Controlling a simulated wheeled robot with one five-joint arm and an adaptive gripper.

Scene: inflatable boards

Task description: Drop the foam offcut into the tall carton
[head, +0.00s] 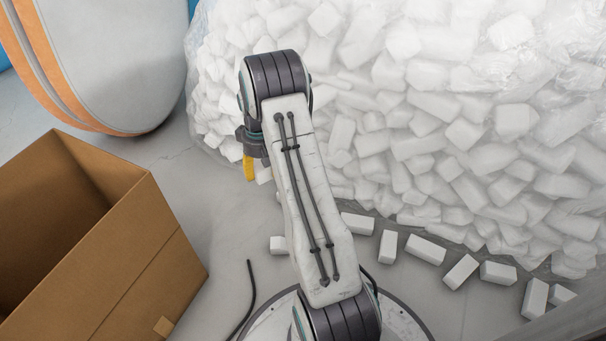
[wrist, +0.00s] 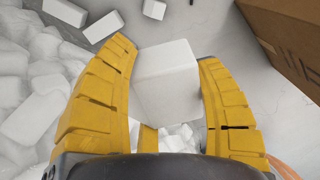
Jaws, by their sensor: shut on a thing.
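The foam offcut is a white block (wrist: 167,82) between the two yellow fingers of my gripper (wrist: 165,54) in the wrist view. My gripper is shut on it. In the head view, one yellow finger of my gripper (head: 249,168) shows below the wrist; the arm hides most of the rest. The tall carton (head: 172,245) is brown, open-topped and stands at the left in the head view, left of my gripper. Its side (wrist: 290,38) shows at the upper right of the wrist view, apart from the held block.
A huge clear bag of white foam blocks (head: 430,110) fills the back and right. Several loose blocks (head: 388,246) lie on the floor before it. A grey inflatable board with orange edging (head: 110,60) stands behind the carton. A black cable (head: 247,300) lies on the floor beside the carton.

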